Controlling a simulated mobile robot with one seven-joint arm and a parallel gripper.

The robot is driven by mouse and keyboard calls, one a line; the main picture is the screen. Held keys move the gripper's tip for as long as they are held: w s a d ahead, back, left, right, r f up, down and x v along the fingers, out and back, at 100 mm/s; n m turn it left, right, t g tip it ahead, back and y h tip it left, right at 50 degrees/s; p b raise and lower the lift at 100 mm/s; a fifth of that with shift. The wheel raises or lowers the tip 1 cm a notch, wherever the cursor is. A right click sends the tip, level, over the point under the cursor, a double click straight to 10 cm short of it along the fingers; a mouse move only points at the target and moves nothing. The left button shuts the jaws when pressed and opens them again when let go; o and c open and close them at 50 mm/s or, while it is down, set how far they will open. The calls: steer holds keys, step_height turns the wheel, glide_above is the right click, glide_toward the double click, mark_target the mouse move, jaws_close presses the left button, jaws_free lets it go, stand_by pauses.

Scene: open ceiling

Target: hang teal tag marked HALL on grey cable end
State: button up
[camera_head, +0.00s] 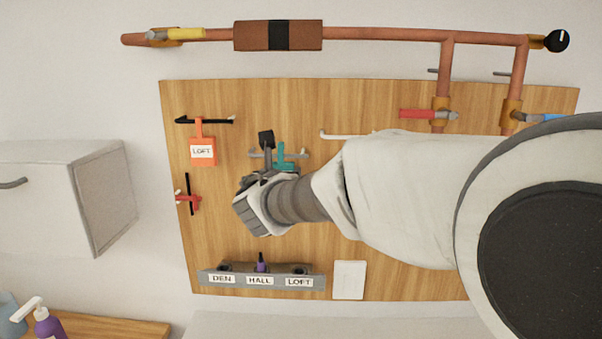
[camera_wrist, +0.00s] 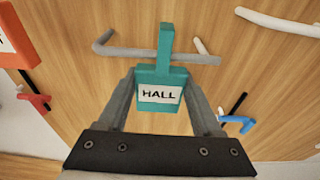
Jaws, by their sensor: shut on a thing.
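The teal tag (camera_wrist: 151,104) marked HALL faces the wrist camera upright, with its narrow stem pointing up. My gripper (camera_wrist: 160,78) is shut on the tag, one finger at each side. The grey cable end (camera_wrist: 140,53) is a horizontal bar with an upturned tip at left. The tag's stem crosses in front of the bar in the wrist view; I cannot tell whether it hangs on it. In the head view, the teal tag (camera_head: 284,157) and the grey cable end (camera_head: 301,154) are partly hidden by my gripper.
An orange LOFT tag (camera_head: 203,144) hangs from a black bar (camera_head: 222,120) at left. A red piece (camera_head: 190,200) sits below it. A white bar (camera_head: 340,135) lies right. A grey DEN, HALL, LOFT strip (camera_head: 240,281) is low on the wooden board (camera_head: 400,95). Copper pipes (camera_head: 380,34) run above.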

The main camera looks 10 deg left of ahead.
steer(key=shift+f+b, duration=0.75)
steer(key=shift+b, duration=0.1)
steer(key=o, duration=1.6)
steer(key=shift+c, duration=0.2)
steer(key=shift+s, duration=0.1)
